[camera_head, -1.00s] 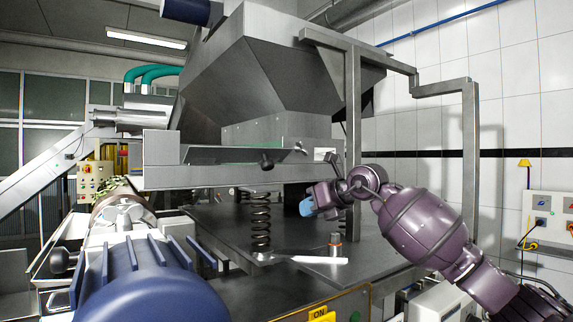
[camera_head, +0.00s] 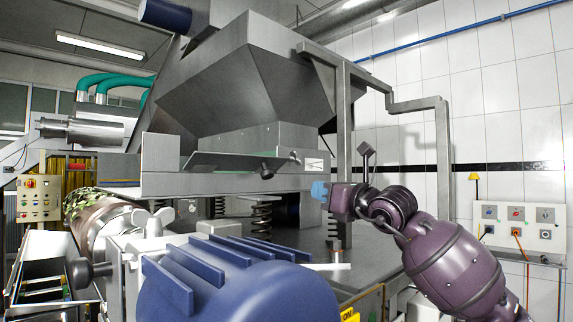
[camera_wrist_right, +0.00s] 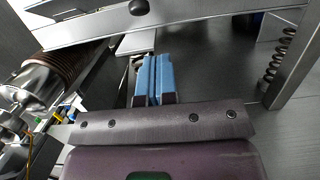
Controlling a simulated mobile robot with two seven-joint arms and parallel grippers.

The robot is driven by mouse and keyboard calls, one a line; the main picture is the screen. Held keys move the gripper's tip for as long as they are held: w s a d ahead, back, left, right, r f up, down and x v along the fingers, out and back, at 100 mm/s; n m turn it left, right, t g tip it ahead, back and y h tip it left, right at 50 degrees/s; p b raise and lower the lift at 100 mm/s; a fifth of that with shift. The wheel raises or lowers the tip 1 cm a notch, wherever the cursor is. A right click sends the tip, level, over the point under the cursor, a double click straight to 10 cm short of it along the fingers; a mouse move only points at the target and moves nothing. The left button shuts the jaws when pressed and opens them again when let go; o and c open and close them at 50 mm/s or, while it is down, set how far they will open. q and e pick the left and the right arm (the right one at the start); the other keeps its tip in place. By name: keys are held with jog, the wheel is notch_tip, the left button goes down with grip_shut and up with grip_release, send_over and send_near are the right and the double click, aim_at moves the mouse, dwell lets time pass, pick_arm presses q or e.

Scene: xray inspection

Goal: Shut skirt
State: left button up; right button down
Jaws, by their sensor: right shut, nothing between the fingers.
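The skirt (camera_head: 235,163) looks like the long narrow metal flap on the front of the machine under the big grey hopper. It stands tilted outward from the frame. A dark round knob (camera_head: 266,170) sits near its right half; a dark knob also shows at the top edge of the right wrist view (camera_wrist_right: 138,7). My right gripper (camera_head: 320,191) has its blue fingers shut and empty. It is right of the knob and slightly lower, apart from the flap. In the right wrist view the blue fingers (camera_wrist_right: 154,78) lie together, below the knob. My left gripper is not in view.
A blue ribbed motor (camera_head: 235,285) fills the lower front. Coil springs (camera_head: 333,220) stand under the frame beam (camera_head: 160,185). A bent metal post (camera_head: 442,160) rises behind my right arm. Wall control boxes (camera_head: 518,222) are at the far right.

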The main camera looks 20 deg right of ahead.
send_near(277, 160)
jog(key=w+a+f, duration=0.2)
jog(key=w, duration=0.2)
jog(key=shift+w+a+r+p, duration=0.15)
jog(key=shift+w+r+p, duration=0.5)
jog(key=shift+r, duration=0.1)
jog(key=shift+w+a+r, duration=0.1)
jog(key=shift+w+r, duration=0.1)
jog(key=shift+r, duration=0.35)
jog(key=shift+w+r, duration=0.15)
jog(key=shift+w, duration=0.1)
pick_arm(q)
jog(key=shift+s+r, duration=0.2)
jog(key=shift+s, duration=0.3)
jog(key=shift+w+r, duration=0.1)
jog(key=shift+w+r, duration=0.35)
pick_arm(e)
jog(key=shift+r, duration=0.1)
